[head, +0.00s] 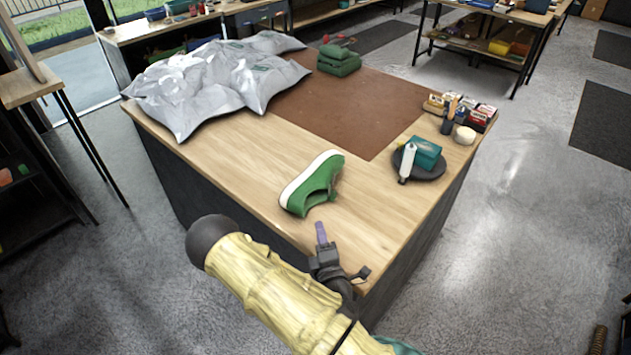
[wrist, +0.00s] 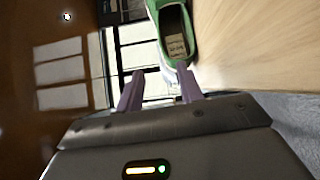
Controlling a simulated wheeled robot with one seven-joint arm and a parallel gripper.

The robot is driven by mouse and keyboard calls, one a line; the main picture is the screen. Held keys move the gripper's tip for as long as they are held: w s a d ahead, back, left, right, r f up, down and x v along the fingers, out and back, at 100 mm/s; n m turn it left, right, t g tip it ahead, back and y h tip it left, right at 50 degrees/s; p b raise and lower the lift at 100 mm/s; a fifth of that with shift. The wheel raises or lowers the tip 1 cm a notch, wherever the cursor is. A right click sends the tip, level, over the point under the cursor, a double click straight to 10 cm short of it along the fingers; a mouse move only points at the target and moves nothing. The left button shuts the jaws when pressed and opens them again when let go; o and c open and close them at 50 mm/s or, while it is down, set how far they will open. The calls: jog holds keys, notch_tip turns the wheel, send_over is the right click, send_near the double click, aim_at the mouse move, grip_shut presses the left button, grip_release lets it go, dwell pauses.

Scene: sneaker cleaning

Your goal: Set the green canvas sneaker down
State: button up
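The green canvas sneaker (head: 312,187) is on the wooden tabletop near its front edge. It appears to lie on its side, its white sole edge toward the upper left and its opening toward the lower right. In the wrist view the sneaker (wrist: 176,32) shows at the top, beyond the fingers, with its insole visible. My gripper (head: 321,230) is just below the sneaker in the head view, apart from it. In the wrist view its two purple fingers (wrist: 159,82) stand apart with nothing clearly held between them.
A brown mat (head: 350,112) covers the table's middle. Crumpled grey-white bags (head: 215,78) lie at the left. Green folded cloths (head: 338,62) sit at the back. A dark round tray (head: 432,173) holds a teal box and a white tube at the right. Bare wood (head: 375,195) surrounds the sneaker.

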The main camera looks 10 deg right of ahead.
jog(key=shift+w+f, duration=0.2)
jog(key=shift+w, duration=0.05)
jog(key=shift+w+a+b, duration=0.15)
jog(key=shift+w+b, duration=0.15)
jog(key=shift+b, duration=0.4)
jog(key=shift+w+r+b, duration=0.2)
jog(key=shift+w+b, duration=0.25)
jog(key=p, duration=0.1)
send_near(309, 191)
jog(key=w, duration=0.5)
jog(key=shift+w+a+r, duration=0.1)
jog(key=shift+a, duration=0.05)
jog(key=shift+w+d, duration=0.2)
jog(key=shift+s, duration=0.1)
jog(key=shift+a, duration=0.15)
